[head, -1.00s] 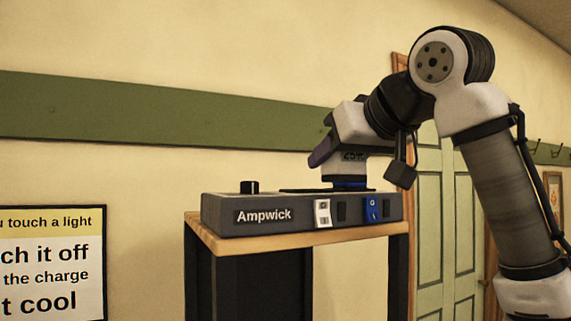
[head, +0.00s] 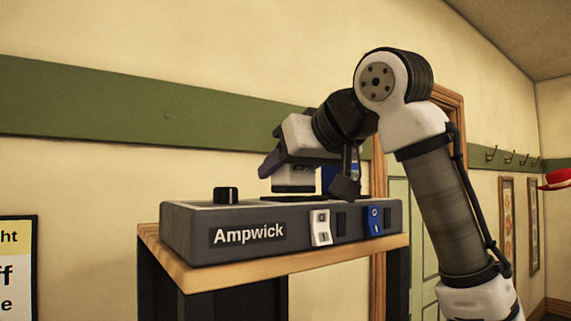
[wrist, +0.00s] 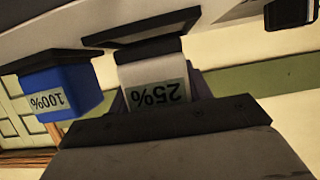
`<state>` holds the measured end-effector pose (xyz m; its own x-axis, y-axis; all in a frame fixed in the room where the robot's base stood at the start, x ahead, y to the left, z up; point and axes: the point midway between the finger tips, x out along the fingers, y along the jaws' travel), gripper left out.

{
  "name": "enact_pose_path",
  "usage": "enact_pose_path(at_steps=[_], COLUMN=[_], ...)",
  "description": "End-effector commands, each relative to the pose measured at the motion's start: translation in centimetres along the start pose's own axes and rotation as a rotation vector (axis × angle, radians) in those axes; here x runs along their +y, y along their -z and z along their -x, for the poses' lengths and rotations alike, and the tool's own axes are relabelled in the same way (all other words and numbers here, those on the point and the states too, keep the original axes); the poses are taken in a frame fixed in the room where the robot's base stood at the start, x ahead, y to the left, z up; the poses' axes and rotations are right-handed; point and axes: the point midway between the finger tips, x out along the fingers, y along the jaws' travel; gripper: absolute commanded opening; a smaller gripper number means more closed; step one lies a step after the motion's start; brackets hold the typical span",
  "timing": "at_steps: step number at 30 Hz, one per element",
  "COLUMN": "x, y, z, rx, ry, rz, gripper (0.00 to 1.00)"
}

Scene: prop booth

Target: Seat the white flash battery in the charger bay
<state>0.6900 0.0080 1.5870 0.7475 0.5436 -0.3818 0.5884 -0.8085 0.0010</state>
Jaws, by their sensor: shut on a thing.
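The white flash battery (head: 293,178), labelled 25%, is held upright in my gripper (head: 289,163), low over the top of the grey Ampwick charger (head: 190,235). My gripper (wrist: 160,108) is shut on this battery (wrist: 155,92) in the wrist view, where the picture is upside down. The battery's end is at or just over a dark bay (wrist: 110,38); I cannot tell whether it has entered. A blue battery (wrist: 62,92) labelled 100% stands in the charger beside it. In the head view the blue battery (head: 328,180) is partly hidden behind my wrist.
A black knob (head: 227,195) stands on the charger's left. A white switch (head: 320,228) and a blue switch (head: 373,221) are on its front. The charger sits on a wooden-topped stand (head: 210,275). A green-panelled door (head: 400,225) is behind my arm.

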Motion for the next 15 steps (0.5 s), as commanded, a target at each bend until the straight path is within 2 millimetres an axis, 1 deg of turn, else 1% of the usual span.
enact_pose_path(at_steps=[15], x=[-0.01], y=[-0.27], z=[-0.14], rx=[0.001], ry=[0.000], rz=[0.000], gripper=[0.16])
